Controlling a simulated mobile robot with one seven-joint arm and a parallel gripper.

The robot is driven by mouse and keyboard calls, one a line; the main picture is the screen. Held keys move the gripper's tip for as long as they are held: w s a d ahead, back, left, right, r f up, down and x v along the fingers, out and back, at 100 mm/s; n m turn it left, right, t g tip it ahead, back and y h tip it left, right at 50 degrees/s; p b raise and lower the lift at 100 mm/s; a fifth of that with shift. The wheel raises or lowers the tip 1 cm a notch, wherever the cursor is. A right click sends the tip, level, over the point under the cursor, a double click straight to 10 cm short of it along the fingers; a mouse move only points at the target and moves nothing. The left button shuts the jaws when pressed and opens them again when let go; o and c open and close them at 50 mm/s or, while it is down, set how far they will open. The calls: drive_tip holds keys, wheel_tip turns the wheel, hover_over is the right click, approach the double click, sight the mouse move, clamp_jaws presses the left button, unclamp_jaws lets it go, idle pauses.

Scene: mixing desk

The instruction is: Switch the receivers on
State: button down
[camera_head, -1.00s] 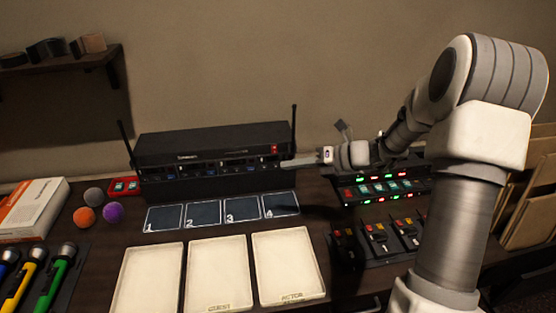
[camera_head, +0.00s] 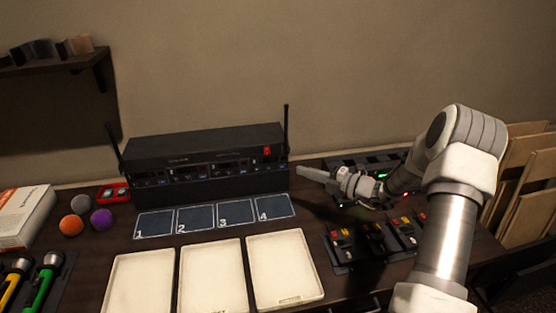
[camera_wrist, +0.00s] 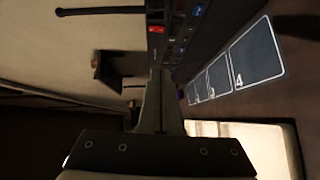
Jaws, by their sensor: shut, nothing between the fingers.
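The receivers (camera_head: 205,160) are a wide black rack unit with an antenna at each end, standing against the wall left of my gripper. A small red switch (camera_head: 267,151) sits near the right end of its front. The switch also shows in the wrist view (camera_wrist: 157,30), beyond my fingers. My gripper (camera_head: 300,170) is shut and empty, pointing left, just off the unit's right end and lower than the switch. It appears apart from the switch. I cannot tell the switch's on or off position.
Numbered dark pads (camera_head: 217,216) and cream trays (camera_head: 211,277) lie in front of the unit. A lit button panel (camera_head: 372,175) is partly hidden behind my arm. Small packs (camera_head: 374,238) stand in a rack at right. Coloured balls (camera_head: 87,219) lie at left.

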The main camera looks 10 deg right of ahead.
sight(267, 151)
drive_tip(key=shift+w+d+x, duration=0.3)
drive_tip(key=shift+x, duration=1.85)
drive_tip(key=shift+w+d+x, duration=0.35)
drive_tip(key=shift+x, duration=1.75)
drive_tip(key=shift+w+d+x, duration=0.3)
drive_tip(key=shift+x, duration=1.85)
drive_tip(key=shift+f, duration=0.15)
